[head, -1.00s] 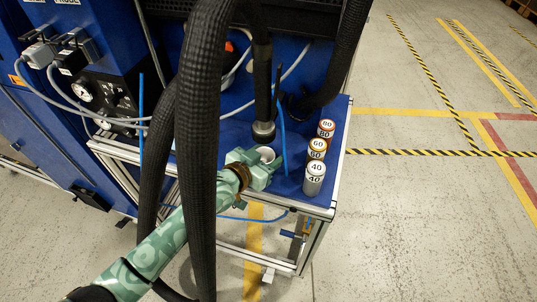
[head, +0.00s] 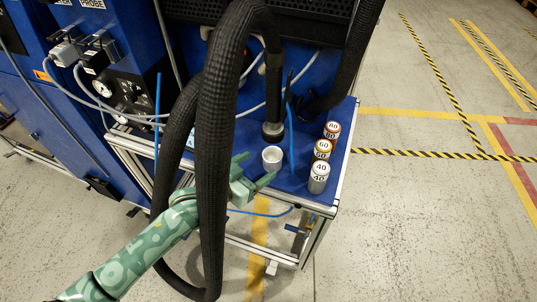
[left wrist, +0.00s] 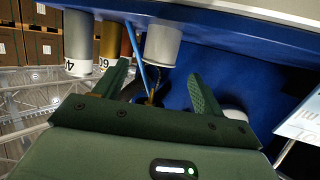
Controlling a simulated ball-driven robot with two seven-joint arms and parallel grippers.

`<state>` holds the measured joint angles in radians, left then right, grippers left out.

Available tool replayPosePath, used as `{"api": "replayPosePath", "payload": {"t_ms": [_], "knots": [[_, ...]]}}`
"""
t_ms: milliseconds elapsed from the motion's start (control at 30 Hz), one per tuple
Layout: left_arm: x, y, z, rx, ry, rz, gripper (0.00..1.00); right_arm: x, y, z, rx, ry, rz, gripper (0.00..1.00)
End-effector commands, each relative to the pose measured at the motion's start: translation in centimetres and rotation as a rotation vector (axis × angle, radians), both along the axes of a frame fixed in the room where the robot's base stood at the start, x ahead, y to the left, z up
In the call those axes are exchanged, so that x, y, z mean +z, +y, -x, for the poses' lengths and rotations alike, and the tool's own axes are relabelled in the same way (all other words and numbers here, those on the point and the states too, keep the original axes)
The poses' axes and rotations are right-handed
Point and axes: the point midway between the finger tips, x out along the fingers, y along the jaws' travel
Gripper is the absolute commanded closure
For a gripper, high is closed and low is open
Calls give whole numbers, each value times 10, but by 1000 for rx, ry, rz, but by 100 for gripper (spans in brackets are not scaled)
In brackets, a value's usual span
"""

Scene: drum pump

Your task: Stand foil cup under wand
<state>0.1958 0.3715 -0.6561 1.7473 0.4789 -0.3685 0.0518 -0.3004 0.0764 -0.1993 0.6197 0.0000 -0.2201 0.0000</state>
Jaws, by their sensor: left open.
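The foil cup (head: 272,160), small, silvery white and open at the top, stands upright on the blue bench top. The wand (head: 273,110), a dark tube with a grey end, hangs from a black hose; its end shows just behind the cup's rim. I cannot tell how far apart they are in depth. My left gripper (head: 257,169) is open and empty, its fingertips just in front of the cup, apart from it. In the left wrist view the cup (left wrist: 163,46) shows beyond the gap between the open fingers (left wrist: 160,74). My right gripper is out of view.
Three cans marked 80 (head: 331,132), 60 (head: 322,149) and 40 (head: 319,178) stand in a row along the bench's right edge. A thick black hose (head: 212,170) hangs in front of my left arm. A blue tube (head: 290,125) stands near the wand.

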Motion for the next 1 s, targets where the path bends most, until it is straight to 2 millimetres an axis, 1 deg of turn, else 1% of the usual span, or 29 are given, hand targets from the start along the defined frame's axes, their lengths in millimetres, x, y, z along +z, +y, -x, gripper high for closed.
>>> {"api": "replayPosePath", "payload": {"t_ms": [33,100,200,500,600,633,667,700,767,800,867,900,967,1000], "knots": [[5,6,7,-1,-1,-1,30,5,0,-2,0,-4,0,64],[7,11,14,0,-1,-1,30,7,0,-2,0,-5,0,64],[8,16,20,0,0,0,30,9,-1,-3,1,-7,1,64],[9,18,22,8,-2,7,30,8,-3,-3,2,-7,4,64],[11,22,25,70,-28,26,30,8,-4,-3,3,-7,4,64],[8,28,27,106,-34,29,30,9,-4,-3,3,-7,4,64],[-1,37,30,153,-30,23,30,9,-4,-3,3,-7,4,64],[-28,53,36,218,3,-12,30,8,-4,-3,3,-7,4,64],[-78,73,49,265,81,-78,30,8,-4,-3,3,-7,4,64],[-114,85,62,288,145,-125,30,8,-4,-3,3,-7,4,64],[-169,104,89,313,252,-193,30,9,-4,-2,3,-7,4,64],[-205,116,113,327,329,-239,30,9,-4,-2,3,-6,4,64],[-256,134,157,343,449,-307,30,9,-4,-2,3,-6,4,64],[-287,146,192,350,532,-352,30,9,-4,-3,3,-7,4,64]]}}
